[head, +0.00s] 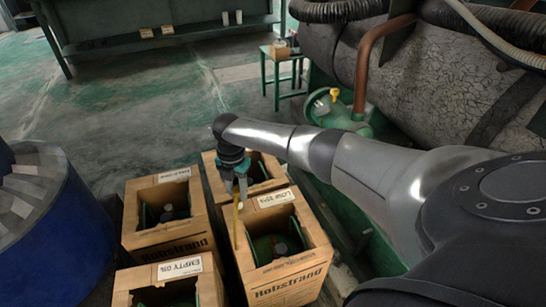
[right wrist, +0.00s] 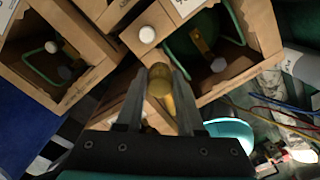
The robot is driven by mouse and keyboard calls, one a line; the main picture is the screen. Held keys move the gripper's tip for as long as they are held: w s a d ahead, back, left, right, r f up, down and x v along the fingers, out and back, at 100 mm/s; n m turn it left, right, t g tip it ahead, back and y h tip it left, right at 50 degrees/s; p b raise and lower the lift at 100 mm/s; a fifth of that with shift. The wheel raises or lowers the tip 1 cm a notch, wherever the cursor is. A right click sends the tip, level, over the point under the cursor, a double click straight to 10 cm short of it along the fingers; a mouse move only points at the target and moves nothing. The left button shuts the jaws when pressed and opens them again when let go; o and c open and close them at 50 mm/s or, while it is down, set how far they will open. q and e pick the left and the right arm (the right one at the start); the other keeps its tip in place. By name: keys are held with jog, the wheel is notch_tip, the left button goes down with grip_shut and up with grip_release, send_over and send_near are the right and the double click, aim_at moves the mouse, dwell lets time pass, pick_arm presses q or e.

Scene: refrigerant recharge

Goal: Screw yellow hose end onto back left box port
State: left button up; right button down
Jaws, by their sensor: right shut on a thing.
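My right gripper (head: 240,193) is shut on the yellow hose end, which shows between its fingertips in the right wrist view (right wrist: 160,80). The yellow hose (head: 236,228) hangs below the fingers in the head view. The gripper is above the cardboard boxes, near the inner corner of the front right box (head: 285,265). The back left box (head: 165,238) is left of the gripper and apart from it. A dark port (head: 168,212) shows dimly inside its opening. My left gripper is not in view.
The back right box (head: 208,163) is partly hidden behind my right arm. A blue drum (head: 40,235) stands at far left. A large grey tank (head: 410,80) and a green vessel (head: 325,108) are at right.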

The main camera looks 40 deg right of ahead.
jog(key=shift+s+d+f+n+b, duration=0.35)
jog(key=shift+s+d+f+n, duration=0.8)
jog(key=shift+f, duration=0.9)
jog(key=shift+s+d+f+n+b, duration=0.45)
jog(key=shift+s+d+f, duration=0.55)
jog(key=shift+s+f, duration=0.75)
jog(key=shift+s+d+f+n+b, duration=0.3)
jog(key=shift+s+d+f+n, duration=0.7)
jog(key=shift+f, duration=1.35)
jog(key=shift+f+b, duration=0.5)
jog(key=shift+f, duration=0.1)
jog(key=shift+f+b, duration=0.3)
jog(key=shift+f, duration=0.1)
jog(key=shift+f+b, duration=0.75)
jog(key=shift+f, duration=0.05)
jog(key=shift+f+b, duration=0.7)
jog(key=shift+f, duration=0.1)
jog(key=shift+r, duration=0.15)
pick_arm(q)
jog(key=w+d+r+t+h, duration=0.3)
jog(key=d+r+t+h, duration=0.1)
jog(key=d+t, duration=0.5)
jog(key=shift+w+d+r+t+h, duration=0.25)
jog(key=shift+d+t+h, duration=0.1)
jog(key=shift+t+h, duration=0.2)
